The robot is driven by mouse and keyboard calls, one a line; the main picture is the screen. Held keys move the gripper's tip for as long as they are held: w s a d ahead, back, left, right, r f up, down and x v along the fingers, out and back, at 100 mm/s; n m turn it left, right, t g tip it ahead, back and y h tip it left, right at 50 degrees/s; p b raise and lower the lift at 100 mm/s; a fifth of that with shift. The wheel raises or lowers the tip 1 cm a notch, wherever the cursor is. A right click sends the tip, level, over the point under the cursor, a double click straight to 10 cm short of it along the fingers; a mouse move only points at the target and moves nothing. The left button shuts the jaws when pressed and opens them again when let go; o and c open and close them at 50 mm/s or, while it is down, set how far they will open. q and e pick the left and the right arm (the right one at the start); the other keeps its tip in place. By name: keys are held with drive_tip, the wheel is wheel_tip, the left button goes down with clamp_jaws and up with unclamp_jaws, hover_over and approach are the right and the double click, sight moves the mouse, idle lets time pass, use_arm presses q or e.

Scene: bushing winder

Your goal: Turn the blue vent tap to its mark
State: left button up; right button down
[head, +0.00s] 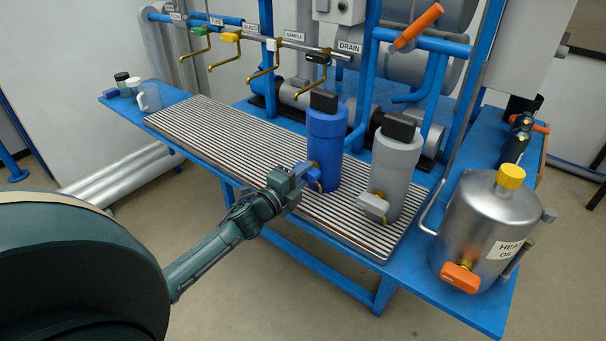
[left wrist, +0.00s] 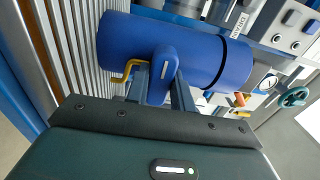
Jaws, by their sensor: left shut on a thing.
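The blue canister (head: 325,140) stands upright on the ribbed mat and has a black block on top. Its blue tap (head: 314,173) is low on the near side, with a curved brass spout below. My left gripper (head: 302,177) reaches it from the left and is shut on the tap handle. In the left wrist view the tap handle (left wrist: 163,72) sits between the two fingers (left wrist: 163,88), with a pale line on its face. The brass spout (left wrist: 127,70) shows beside it. I cannot make out a mark on the canister. My right gripper is not in view.
A grey canister (head: 397,165) with a grey tap stands close to the right. A steel pot (head: 480,225) with an orange tap is at the table's right end. Several taps hang from the pipe behind. The ribbed mat (head: 215,130) is clear to the left.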

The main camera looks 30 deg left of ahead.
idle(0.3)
use_arm(q)
drive_tip(key=o, duration=1)
drive_tip(key=s, duration=0.4)
drive_tip(key=s+p, duration=0.1)
drive_tip(key=s, duration=0.3)
drive_tip(key=s+a, duration=0.1)
drive_tip(key=s, duration=0.4)
drive_tip(key=shift+s, duration=0.1)
